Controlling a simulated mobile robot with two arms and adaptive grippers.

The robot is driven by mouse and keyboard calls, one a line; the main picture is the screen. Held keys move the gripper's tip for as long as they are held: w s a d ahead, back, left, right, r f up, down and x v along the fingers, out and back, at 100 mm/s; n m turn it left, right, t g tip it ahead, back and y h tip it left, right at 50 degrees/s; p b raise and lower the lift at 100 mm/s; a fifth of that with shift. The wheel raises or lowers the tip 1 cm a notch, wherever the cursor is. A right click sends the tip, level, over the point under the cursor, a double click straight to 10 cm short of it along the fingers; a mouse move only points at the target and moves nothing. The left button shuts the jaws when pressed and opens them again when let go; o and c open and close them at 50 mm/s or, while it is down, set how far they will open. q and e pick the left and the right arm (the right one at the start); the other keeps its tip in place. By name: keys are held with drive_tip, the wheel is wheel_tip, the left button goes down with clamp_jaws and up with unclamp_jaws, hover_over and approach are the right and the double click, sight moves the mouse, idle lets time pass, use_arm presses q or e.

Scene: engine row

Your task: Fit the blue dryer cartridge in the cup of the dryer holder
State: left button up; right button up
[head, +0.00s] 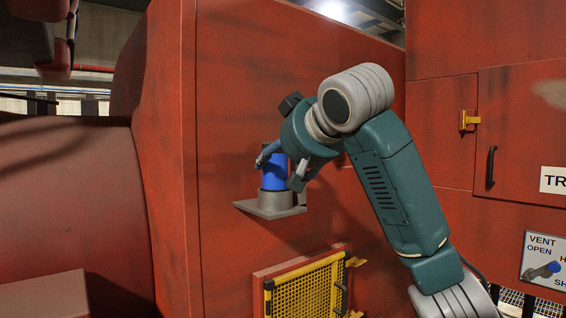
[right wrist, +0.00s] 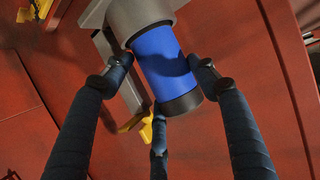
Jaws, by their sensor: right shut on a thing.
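The blue dryer cartridge (head: 275,172) stands about upright over the grey cup (head: 275,204) of the dryer holder, whose flat plate (head: 262,213) juts from the red wall. In the right wrist view the blue cartridge (right wrist: 165,58) meets the grey cup (right wrist: 138,16) at its far end, and its near end has a dark cap. Its lower end is at or inside the cup's mouth; how deep is hidden. My right gripper (head: 280,171) is shut on the cartridge, its fingers around the sides.
Below the holder is a yellow mesh guard (head: 305,290) with a dark handle. A large red rounded housing (head: 70,200) fills the left. The space directly left of the holder is clear.

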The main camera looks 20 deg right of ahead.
drive_tip(key=shift+f, duration=0.4)
drive_tip(key=o, duration=1.4)
drive_tip(key=shift+s, duration=0.1)
drive_tip(key=v, duration=1.2)
drive_tip(key=shift+d, duration=0.1)
